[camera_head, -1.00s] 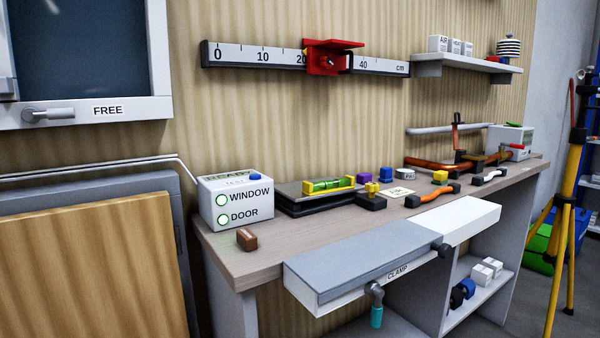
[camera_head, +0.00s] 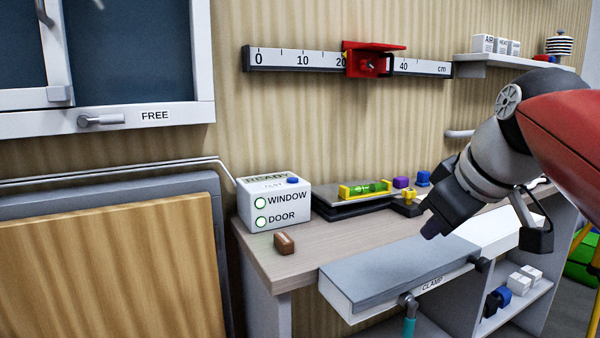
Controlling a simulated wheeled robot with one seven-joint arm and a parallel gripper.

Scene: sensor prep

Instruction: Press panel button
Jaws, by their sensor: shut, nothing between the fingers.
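The white panel box (camera_head: 274,203) stands at the left end of the workbench. Its sloped top reads READY and carries a blue button (camera_head: 293,181) at the right. Its front has two round green-ringed lights beside the labels WINDOW and DOOR. My gripper (camera_head: 432,232) is at the end of the grey and red arm coming in from the right. It points down and left over the grey clamp board, well to the right of the panel box and apart from it. It looks shut and empty, with fingertips small in view.
A brown block (camera_head: 284,243) lies in front of the panel box. A level with a green vial (camera_head: 365,188) rests on a dark plate right of the box. The clamp board (camera_head: 400,270) juts from the bench front (camera_head: 256,250). A ruler rail (camera_head: 305,61) with a red slider hangs above.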

